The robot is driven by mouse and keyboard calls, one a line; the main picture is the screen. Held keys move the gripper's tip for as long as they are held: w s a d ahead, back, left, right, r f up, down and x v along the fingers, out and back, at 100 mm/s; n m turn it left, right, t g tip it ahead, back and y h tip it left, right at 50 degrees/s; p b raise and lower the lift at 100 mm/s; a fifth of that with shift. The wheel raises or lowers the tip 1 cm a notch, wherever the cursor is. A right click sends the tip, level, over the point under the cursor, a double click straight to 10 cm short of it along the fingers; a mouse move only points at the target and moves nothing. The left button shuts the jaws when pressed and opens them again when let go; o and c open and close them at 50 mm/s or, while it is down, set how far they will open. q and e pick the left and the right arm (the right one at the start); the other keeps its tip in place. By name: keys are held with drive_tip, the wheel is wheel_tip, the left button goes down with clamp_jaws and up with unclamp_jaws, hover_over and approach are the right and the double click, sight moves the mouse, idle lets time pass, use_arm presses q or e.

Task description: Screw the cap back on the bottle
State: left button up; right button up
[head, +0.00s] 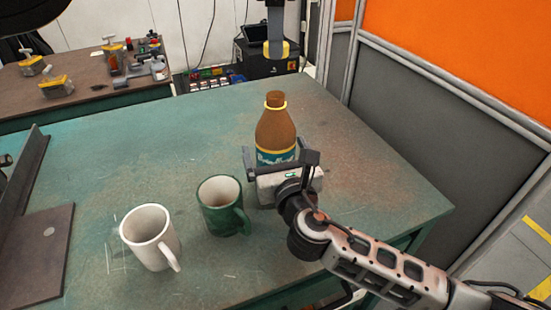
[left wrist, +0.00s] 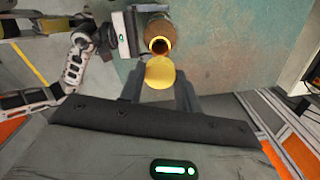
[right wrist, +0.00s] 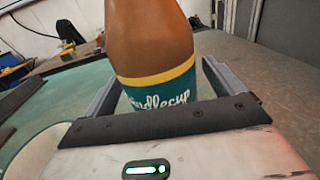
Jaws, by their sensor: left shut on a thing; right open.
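The brown bottle (head: 274,130) stands upright and uncapped on the green table, with a yellow ring at its neck and a teal label. Its open mouth shows in the left wrist view (left wrist: 159,46). My left gripper (head: 277,46) is shut on the yellow cap (left wrist: 160,73), which is apart from the bottle and above it. My right gripper (head: 279,162) is open low at the bottle, one finger on each side. The right wrist view shows the bottle (right wrist: 152,45) between these fingers; whether they touch it I cannot tell.
A green mug (head: 218,205) and a white mug (head: 147,236) stand left of my right gripper on the table (head: 120,165). A dark metal bracket (head: 35,240) lies at the left edge. A grey and orange partition (head: 440,110) stands to the right.

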drive_tip(key=c, duration=1.5)
use_arm(q)
drive_tip(key=shift+f, duration=2.5)
use_arm(e)
drive_tip(key=shift+o, duration=0.2)
use_arm(q)
drive_tip(key=shift+f, duration=0.9)
drive_tip(key=shift+f, duration=0.55)
